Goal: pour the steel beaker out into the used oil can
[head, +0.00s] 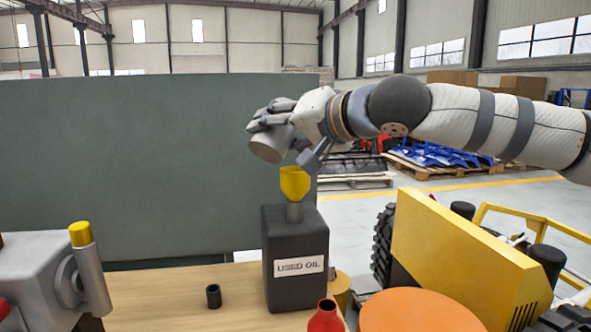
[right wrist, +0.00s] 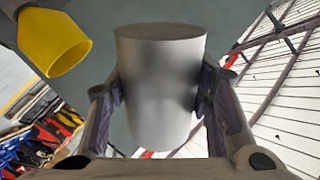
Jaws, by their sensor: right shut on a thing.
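The steel beaker (head: 267,147) is held tilted in my right gripper (head: 275,120), above and a little left of the yellow funnel (head: 295,182). In the right wrist view the beaker (right wrist: 160,95) sits between both fingers, and the funnel (right wrist: 52,43) shows at upper left, apart from it. No stream shows, and I cannot tell what the beaker holds. The used oil can (head: 294,240) is dark, labelled "USED OIL", and stands upright on the bench with the funnel in its neck. My left gripper is not in view.
A small black cup (head: 213,296) stands on the wooden bench (head: 165,300) left of the can. A red bottle (head: 326,318) and an orange disc (head: 420,312) are at front right. A grey machine (head: 40,280) is at left, a yellow vehicle (head: 465,265) at right.

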